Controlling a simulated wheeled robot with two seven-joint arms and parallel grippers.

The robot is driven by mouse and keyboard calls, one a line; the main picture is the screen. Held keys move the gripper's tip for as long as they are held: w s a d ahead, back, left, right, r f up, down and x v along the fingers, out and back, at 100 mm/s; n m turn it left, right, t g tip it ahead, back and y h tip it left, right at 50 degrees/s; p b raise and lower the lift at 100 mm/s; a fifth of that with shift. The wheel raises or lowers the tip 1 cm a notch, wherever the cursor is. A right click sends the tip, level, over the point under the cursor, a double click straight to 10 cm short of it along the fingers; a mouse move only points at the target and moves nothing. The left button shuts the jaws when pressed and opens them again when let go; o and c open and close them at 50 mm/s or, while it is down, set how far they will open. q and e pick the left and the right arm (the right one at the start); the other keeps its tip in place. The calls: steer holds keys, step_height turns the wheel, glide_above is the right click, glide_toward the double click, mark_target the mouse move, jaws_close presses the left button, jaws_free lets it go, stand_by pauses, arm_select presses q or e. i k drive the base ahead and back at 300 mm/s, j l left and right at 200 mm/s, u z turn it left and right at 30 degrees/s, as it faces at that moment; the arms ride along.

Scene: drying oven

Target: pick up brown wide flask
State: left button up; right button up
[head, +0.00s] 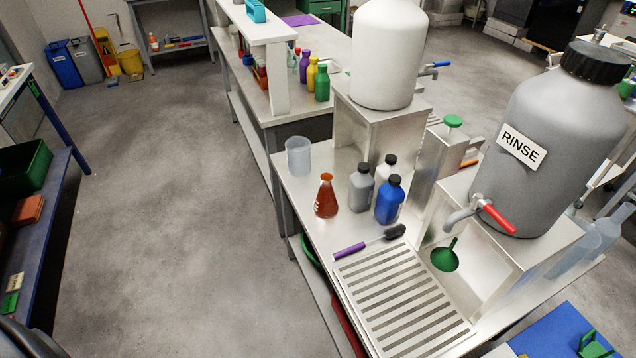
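The brown flask (326,199) stands upright near the left edge of the metal bench (296,188). It is an orange-brown conical flask with a wide base, a narrow neck and pale marks on its side. A clear beaker (298,157) stands behind it to the left. A grey bottle (360,188) stands close to its right. Neither of my grippers shows in the head view.
A blue bottle (389,203) and a white-capped-in-black bottle (384,172) stand beside the grey bottle. A purple-handled brush (350,249) lies in front, by a slotted drain rack (400,300). A large RINSE tank (550,140) stands right. The floor (170,210) left of the bench is clear.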

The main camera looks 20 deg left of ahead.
mark_target(325, 205)
steer(key=i+j, duration=0.2)
steer(key=j, duration=0.2)
steer(key=i+j+z, duration=0.1)
steer(key=j, duration=0.25)
steer(key=i+j, duration=0.2)
steer(key=j, duration=0.2)
steer(key=i+j+z, duration=0.1)
steer(key=j, duration=0.3)
steer(key=i+j, duration=0.25)
steer(key=j, duration=0.15)
steer(key=i+j+z, duration=0.1)
steer(key=j, duration=0.3)
